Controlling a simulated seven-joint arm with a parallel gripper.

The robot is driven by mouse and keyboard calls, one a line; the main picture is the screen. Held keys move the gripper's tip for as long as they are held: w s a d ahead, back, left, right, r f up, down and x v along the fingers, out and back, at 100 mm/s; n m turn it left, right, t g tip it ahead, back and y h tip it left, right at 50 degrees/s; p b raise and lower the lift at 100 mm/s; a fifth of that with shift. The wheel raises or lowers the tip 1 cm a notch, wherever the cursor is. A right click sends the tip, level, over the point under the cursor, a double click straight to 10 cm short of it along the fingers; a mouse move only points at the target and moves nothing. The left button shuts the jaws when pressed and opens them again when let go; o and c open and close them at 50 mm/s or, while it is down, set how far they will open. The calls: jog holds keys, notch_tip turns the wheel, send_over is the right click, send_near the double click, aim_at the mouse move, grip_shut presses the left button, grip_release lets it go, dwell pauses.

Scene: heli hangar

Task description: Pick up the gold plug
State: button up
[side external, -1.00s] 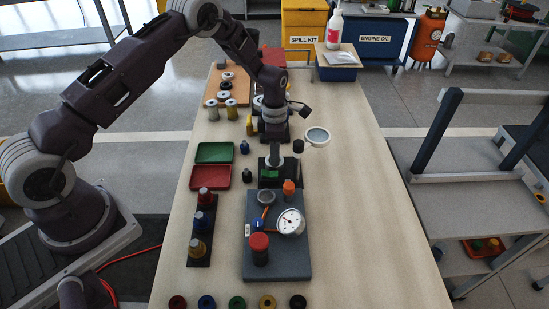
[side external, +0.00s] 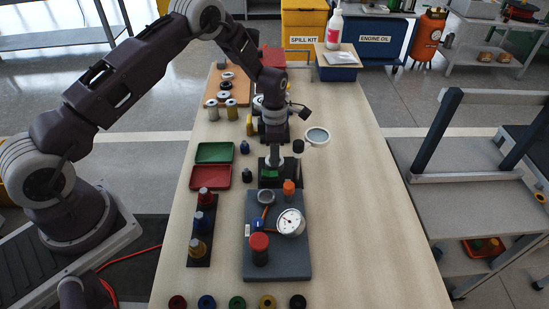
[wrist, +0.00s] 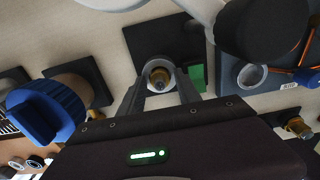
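My gripper (wrist: 160,82) points down over a black block with a green patch (side external: 269,174), near the middle of the table. In the wrist view a small gold plug (wrist: 160,77) shows between my fingertips, with a pale grey rim around it. The fingertips are close on either side of it, but whether they touch it is not clear. The black block (wrist: 150,37) lies behind it in that view. In the side view the plug is hidden at my fingertips. A separate gold-topped piece (side external: 196,248) stands in the black rack at the front left.
Red (side external: 210,177) and green (side external: 214,152) trays lie to the left. A blue-capped item (wrist: 45,110) is close in the wrist view. The table's right side is clear.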

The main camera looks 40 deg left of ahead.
grip_shut()
jog(key=shift+r, duration=3.05)
